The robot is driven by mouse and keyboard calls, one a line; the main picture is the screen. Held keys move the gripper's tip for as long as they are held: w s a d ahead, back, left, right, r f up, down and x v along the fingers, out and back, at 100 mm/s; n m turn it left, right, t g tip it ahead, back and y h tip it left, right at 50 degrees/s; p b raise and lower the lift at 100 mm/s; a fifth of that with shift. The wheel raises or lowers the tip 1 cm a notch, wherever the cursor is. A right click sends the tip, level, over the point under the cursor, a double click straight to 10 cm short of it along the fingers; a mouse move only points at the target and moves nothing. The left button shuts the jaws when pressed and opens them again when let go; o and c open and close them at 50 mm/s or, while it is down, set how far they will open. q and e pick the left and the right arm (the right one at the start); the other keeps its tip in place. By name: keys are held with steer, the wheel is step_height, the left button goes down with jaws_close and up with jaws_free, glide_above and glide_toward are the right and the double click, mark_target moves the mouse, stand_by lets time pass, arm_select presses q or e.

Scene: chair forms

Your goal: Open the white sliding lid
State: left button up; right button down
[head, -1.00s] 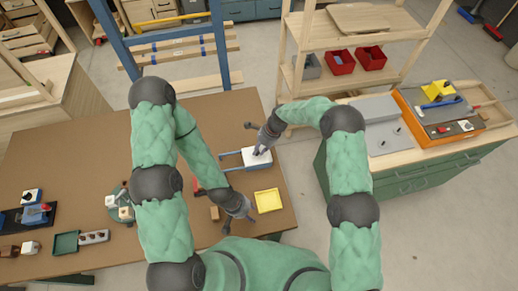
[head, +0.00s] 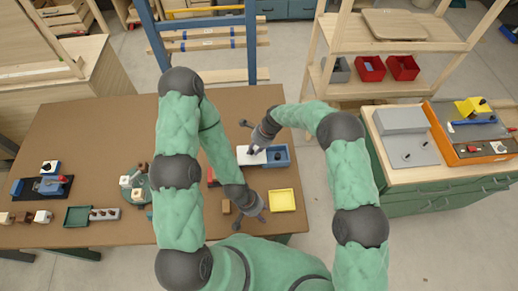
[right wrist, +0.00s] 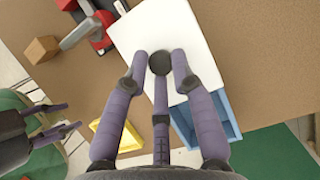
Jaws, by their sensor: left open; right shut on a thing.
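The white sliding lid (head: 250,156) lies over the left side of a blue box (head: 288,156) on the brown table. The box's right part is uncovered; its open inside also shows in the right wrist view (right wrist: 222,118). My right gripper (head: 249,146) is shut on the lid's dark round knob (right wrist: 161,63), with its fingers around the knob above the white panel (right wrist: 165,25). My left gripper (head: 250,219) is open and empty, low over the table's front edge, left of a yellow tray (head: 282,200). It also shows at the left of the right wrist view (right wrist: 62,118).
A wooden block (head: 226,206) and a red part (head: 212,178) lie left of the box. A green tray (head: 77,216) and several small parts stand on the table's left. A side cabinet (head: 420,195) stands at the right. The table behind the box is partly clear.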

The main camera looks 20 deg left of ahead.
steer(key=shift+w, duration=0.1)
steer(key=c, duration=1.1)
jaws_free()
steer(key=shift+o, duration=0.2)
steer(key=shift+r, duration=0.1)
steer(key=v, duration=1.2)
